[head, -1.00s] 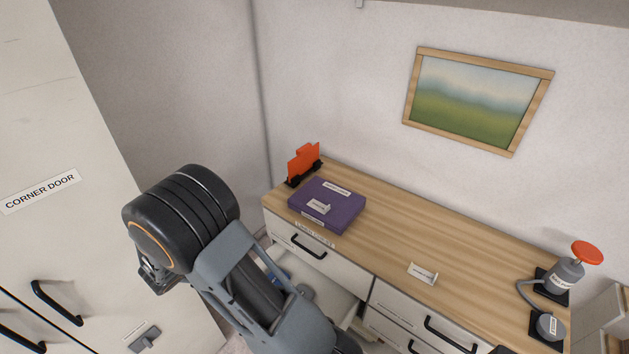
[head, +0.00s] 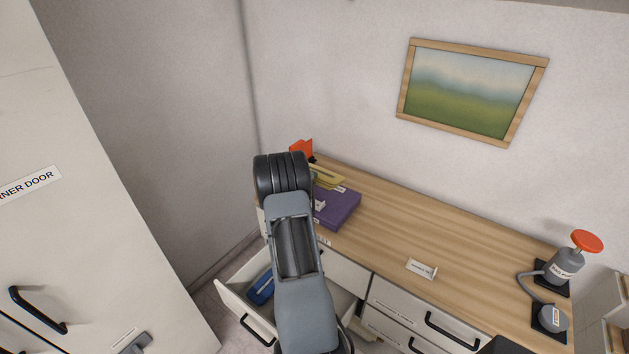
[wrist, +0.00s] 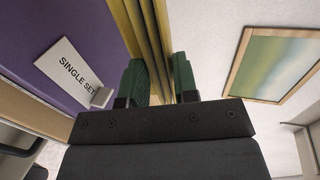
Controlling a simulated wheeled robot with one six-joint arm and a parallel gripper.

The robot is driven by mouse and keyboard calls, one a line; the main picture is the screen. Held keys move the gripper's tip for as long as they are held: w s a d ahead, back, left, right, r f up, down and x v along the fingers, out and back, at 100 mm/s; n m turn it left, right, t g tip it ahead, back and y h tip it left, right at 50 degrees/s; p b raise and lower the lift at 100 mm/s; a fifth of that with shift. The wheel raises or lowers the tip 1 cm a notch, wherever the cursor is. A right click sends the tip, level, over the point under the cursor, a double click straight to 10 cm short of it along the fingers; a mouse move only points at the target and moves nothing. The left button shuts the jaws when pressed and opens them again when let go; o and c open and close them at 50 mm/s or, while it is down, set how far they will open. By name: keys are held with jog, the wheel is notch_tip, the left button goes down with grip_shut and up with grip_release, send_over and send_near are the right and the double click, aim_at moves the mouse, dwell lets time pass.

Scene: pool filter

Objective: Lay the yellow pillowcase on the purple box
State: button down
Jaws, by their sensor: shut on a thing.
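The yellow pillowcase (head: 326,176) shows behind my arm in the head view, at the back left of the purple box (head: 338,207). In the wrist view the yellow cloth (wrist: 152,38) hangs in folds between the green fingers of my gripper (wrist: 158,80), which is shut on it. The purple box also fills the left of the wrist view (wrist: 70,22), with a white label reading "SINGLE SET". The box lies on the wooden counter. My arm hides its left part in the head view, and I cannot tell whether the cloth touches it.
An orange-red object (head: 301,149) stands at the counter's back left corner. An open drawer (head: 233,300) with a blue item (head: 261,288) juts out below. A small card (head: 422,268) and a grey pump with a red knob (head: 568,262) are to the right.

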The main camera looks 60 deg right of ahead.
jog(key=shift+s+d+f, duration=0.2)
jog(key=shift+s+d, duration=0.25)
jog(key=shift+d, duration=0.3)
jog(key=d+f+b, duration=0.2)
jog(key=f+b, duration=0.1)
jog(key=shift+d, duration=0.4)
jog(key=shift+f+b, duration=0.8)
jog(key=shift+f, duration=0.3)
jog(key=shift+c, duration=0.2)
grip_release()
jog(key=shift+a, duration=0.1)
jog(key=shift+a+f, duration=0.1)
jog(key=shift+a, duration=0.75)
